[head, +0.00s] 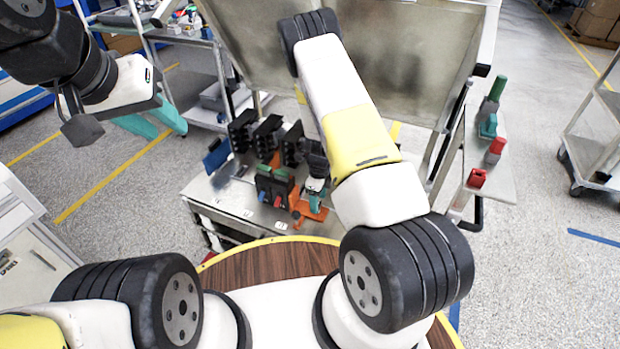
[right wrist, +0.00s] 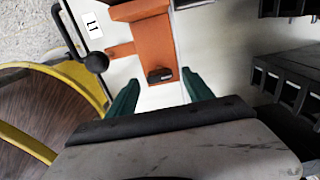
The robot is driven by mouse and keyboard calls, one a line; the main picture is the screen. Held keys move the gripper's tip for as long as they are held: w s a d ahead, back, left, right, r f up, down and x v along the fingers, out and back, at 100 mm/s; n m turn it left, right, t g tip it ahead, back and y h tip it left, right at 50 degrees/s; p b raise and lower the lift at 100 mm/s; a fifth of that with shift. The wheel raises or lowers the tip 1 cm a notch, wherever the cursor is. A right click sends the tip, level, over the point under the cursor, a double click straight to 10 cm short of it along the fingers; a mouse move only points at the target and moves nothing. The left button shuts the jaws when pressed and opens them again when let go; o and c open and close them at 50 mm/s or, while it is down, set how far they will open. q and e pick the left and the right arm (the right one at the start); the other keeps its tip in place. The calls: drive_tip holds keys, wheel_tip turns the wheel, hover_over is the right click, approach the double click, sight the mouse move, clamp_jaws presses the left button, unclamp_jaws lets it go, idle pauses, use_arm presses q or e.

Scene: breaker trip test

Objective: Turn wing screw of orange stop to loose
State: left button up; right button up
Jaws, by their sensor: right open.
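The orange stop (right wrist: 150,40) lies on the pale bench top in the right wrist view, and its orange also shows in the head view (head: 312,212). A small black piece on its near end, which looks like the wing screw (right wrist: 160,75), sits ahead of the gap between my right gripper's fingertips. My right gripper (right wrist: 160,88) is open, with one teal finger on each side and nothing between them. In the head view my right gripper (head: 316,197) is above the stop, partly hidden by its own wrist. My left gripper (head: 152,121) is far left, away from the bench, its teal fingers apart and empty.
Black breaker blocks (head: 268,135) stand behind the stop on the bench (head: 225,200). Red (head: 477,178) and green (head: 497,88) items stand on the right shelf.

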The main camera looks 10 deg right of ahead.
drive_tip(key=shift+f, duration=0.95)
clamp_jaws()
